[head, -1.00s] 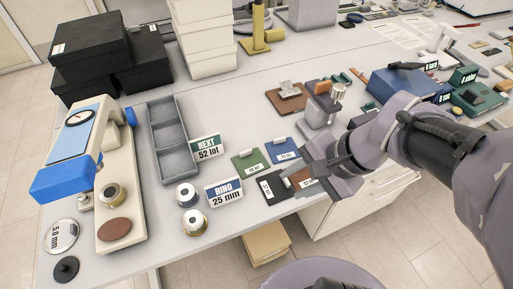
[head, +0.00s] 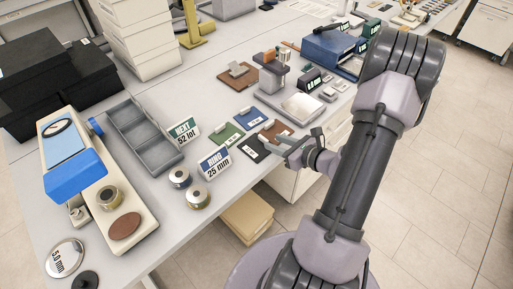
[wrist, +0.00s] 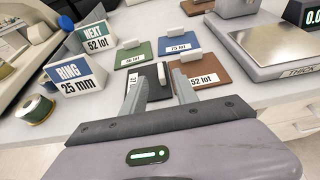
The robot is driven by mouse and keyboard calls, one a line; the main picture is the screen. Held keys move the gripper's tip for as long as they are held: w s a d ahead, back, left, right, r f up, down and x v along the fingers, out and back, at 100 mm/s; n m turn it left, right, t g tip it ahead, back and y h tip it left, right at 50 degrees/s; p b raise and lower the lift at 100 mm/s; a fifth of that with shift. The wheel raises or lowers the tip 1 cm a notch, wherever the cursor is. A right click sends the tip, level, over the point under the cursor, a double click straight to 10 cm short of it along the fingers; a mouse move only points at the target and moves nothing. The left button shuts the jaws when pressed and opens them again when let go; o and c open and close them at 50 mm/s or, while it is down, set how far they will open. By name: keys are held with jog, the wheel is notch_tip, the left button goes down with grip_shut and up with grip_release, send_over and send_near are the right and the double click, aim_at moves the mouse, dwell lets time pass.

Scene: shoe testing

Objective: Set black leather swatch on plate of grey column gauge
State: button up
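The black leather swatch (head: 251,149) lies flat near the table's front edge, among green, blue and brown swatches. In the wrist view, the black swatch (wrist: 151,78) and its white tab (wrist: 162,73) show between my fingers, which partly cover it. My gripper (head: 276,142) is above the front swatches; in the wrist view my gripper (wrist: 158,84) is open with its fingers apart and nothing held.
A brown swatch (head: 274,129) lies right beside the black one. Signs, metal rings, a grey tray (head: 146,137) and a cream-and-blue machine (head: 72,178) stand to the left.

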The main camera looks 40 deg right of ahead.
aim_at(264, 138)
jog(key=b+x, duration=0.1)
jog(key=x, duration=0.4)
jog(key=shift+w+f+b, duration=0.15)
jog(key=shift+w+b, duration=0.15)
jog(key=shift+w, duration=0.1)
jog(key=shift+s, duration=0.1)
jog(key=shift+c, duration=0.3)
grip_shut()
